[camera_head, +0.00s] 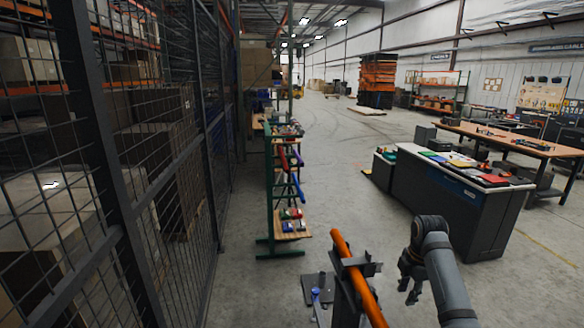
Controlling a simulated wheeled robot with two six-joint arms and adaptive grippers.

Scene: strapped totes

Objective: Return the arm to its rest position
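My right arm comes in from the lower right, and its dark gripper (409,290) hangs pointing down over the floor. Its fingertips show apart with a small gap, and nothing is seen between them. It is to the right of an orange tube (343,250) and looks apart from it. My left arm and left gripper are not in view. No strapped tote can be made out near the gripper.
The orange tube leans in a dark bracket (357,268) close in front. A green rack (270,190) stands beyond it, beside a mesh fence (110,150) on the left. A dark counter (450,205) stands right. The concrete floor (340,170) between is open.

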